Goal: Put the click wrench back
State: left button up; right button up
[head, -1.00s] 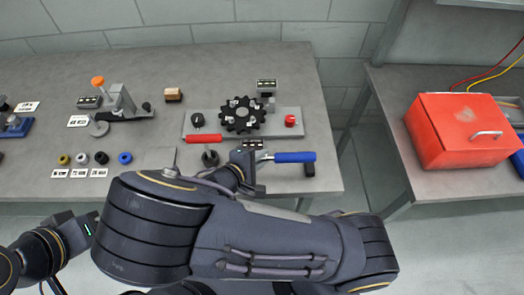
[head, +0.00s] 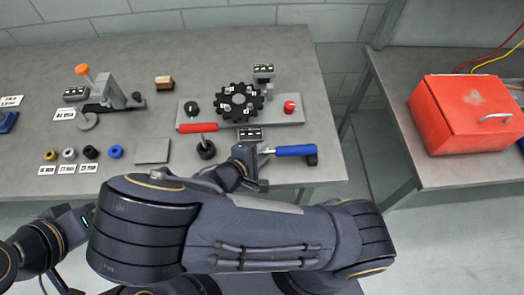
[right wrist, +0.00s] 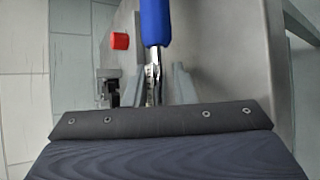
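The click wrench has a blue handle (head: 291,150) and a bright metal shaft. It lies near the bench's front right corner, its handle end at a small black rest (head: 312,159). I cannot tell whether it bears fully on the rest. My right gripper (head: 257,161) is at the shaft end, left of the handle. In the right wrist view the shaft (right wrist: 154,78) runs between the fingers, with a visible gap beside the right finger, so the gripper looks open around it. The wrench head is hidden. My left gripper is at the lower left, its fingers not clear.
A grey plate (head: 180,115) holds a black sprocket (head: 239,102) and a red button (head: 290,106), just behind the wrench. A red box (head: 460,113) sits on the other bench, across a gap.

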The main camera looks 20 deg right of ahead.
jog(key=shift+o, duration=0.7)
jog(key=shift+r, duration=0.25)
jog(key=b+v, duration=0.1)
jog(key=v, duration=0.9)
jog(key=shift+s+a+r, duration=0.1)
jog(key=shift+s+a, duration=0.05)
jog(key=shift+a, duration=0.1)
jog(key=s+d+r+m+y, duration=0.4)
jog(key=d+r+m+y, duration=0.2)
jog(key=d+y, duration=0.1)
jog(key=s+d+r+m+g+y, duration=0.1)
jog(key=s+d+r+m+y, duration=0.2)
jog(key=d+r+m+y, duration=0.2)
jog(key=d+m+y, duration=0.1)
jog(key=d+y, duration=0.1)
jog(key=shift+s+d+r+y, duration=0.3)
jog(key=shift+s+r, duration=0.1)
